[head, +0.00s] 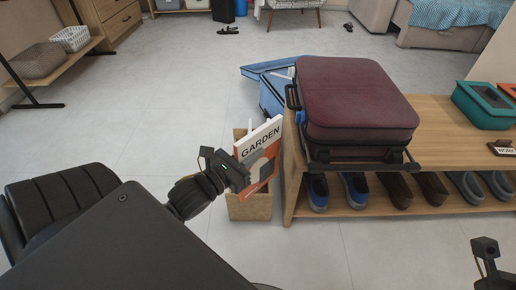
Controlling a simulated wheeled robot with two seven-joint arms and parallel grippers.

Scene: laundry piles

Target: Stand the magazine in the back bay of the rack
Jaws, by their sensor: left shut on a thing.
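The magazine (262,143) has a white cover with the title GARDEN and an orange and dark picture. It is upright and slightly tilted, over the wooden rack (248,208). The rack is a narrow light-wood holder on the floor, left of the shoe bench. My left gripper (238,172) is shut on the magazine's left side. The magazine and gripper hide most of the rack's bays, so I cannot tell which bay the lower edge is over or in. My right gripper (487,262) shows only partly at the bottom right corner, away from the rack; its fingers are unclear.
A wooden bench (440,150) close to the rack's right carries a dark red suitcase (352,95) and a teal box (485,105), with several shoes on its lower shelf. A blue open case (272,92) lies behind the rack.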

